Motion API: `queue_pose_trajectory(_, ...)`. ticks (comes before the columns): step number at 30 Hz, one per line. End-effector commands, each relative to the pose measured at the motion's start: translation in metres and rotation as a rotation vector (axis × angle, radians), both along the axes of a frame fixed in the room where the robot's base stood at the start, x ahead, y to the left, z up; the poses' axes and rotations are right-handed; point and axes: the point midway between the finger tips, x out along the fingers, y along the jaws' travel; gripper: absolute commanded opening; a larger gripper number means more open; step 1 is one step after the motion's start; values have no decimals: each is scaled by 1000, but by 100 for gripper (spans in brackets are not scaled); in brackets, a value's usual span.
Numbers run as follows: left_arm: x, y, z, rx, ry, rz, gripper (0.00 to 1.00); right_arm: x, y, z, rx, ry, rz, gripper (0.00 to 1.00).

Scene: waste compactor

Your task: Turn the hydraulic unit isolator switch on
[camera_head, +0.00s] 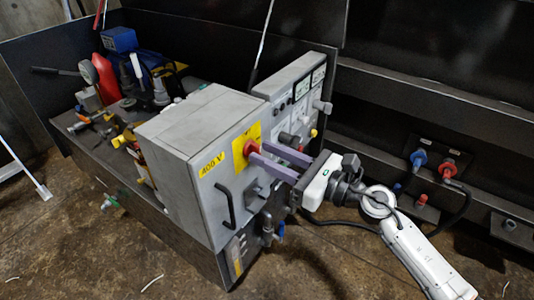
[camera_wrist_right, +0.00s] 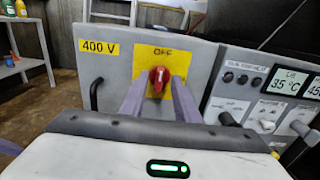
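The isolator switch is a red rotary knob (camera_head: 251,147) on a yellow plate (camera_head: 239,156) on the front of the grey 400 V cabinet (camera_head: 176,124). In the right wrist view the knob (camera_wrist_right: 159,80) has a roughly upright white mark, and the word OFF stands above it. My right gripper (camera_head: 259,152) reaches the plate from the right. Its two purple-grey fingers are apart, one on each side of the knob in the wrist view (camera_wrist_right: 158,92). I cannot tell whether they touch it. My left gripper is not in view.
A black handle (camera_head: 225,206) sits on the cabinet front below the switch. A grey control panel (camera_head: 300,92) with displays and knobs stands just right of it. Blue and red connectors (camera_head: 447,170) and a black cable lie further right.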

Motion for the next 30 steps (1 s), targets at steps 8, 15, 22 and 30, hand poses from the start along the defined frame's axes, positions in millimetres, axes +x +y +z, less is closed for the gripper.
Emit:
queue_pose_trajectory(8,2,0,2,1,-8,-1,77,3,5,0,0,1,0,29)
queue_pose_trajectory(15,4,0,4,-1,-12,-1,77,3,5,0,1,2,0,4)
queue_pose_trajectory(22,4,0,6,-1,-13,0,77,3,5,0,3,4,0,0)
queue_pose_trajectory(30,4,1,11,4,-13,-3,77,3,5,1,47,66,0,0)
